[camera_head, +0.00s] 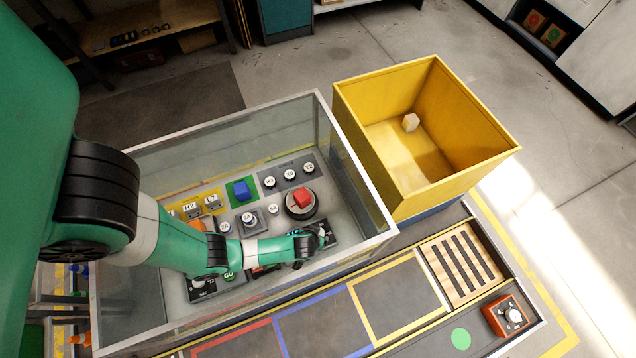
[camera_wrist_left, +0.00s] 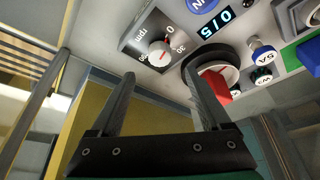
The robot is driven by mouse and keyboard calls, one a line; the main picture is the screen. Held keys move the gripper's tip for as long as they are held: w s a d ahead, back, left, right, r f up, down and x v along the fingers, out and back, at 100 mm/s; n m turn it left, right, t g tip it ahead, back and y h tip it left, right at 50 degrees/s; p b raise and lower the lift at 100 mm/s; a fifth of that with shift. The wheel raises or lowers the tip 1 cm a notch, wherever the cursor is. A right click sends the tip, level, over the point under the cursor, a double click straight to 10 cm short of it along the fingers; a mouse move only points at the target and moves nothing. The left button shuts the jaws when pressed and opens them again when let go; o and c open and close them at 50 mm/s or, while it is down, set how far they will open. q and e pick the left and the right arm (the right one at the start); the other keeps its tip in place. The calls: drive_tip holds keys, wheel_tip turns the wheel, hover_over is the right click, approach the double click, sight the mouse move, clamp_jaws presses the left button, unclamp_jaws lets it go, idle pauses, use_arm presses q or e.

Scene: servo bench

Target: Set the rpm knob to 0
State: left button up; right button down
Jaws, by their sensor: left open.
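The rpm knob (camera_wrist_left: 158,54) is a white round knob on a black plate (camera_wrist_left: 150,34) with white numbers and a label that reads rpm. A small red mark shows at its upper edge, near the printed 0; its exact setting is hard to read. In the head view the black plate (camera_head: 329,232) is partly covered by my left gripper (camera_head: 318,238). In the left wrist view my left gripper (camera_wrist_left: 160,78) is open and empty, its fingers short of the knob and apart from it. My right gripper is not in view.
A red block-shaped handle (camera_wrist_left: 216,86) on a black disc stands close beside the knob. A display (camera_wrist_left: 216,24) reads 0/5. Clear walls (camera_head: 355,165) surround the panel. A yellow bin (camera_head: 440,175) and an orange dial box (camera_head: 507,315) stand outside them.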

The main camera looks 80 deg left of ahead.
use_arm(q)
drive_tip(key=p+v, duration=0.2)
drive_tip(key=v, duration=0.2)
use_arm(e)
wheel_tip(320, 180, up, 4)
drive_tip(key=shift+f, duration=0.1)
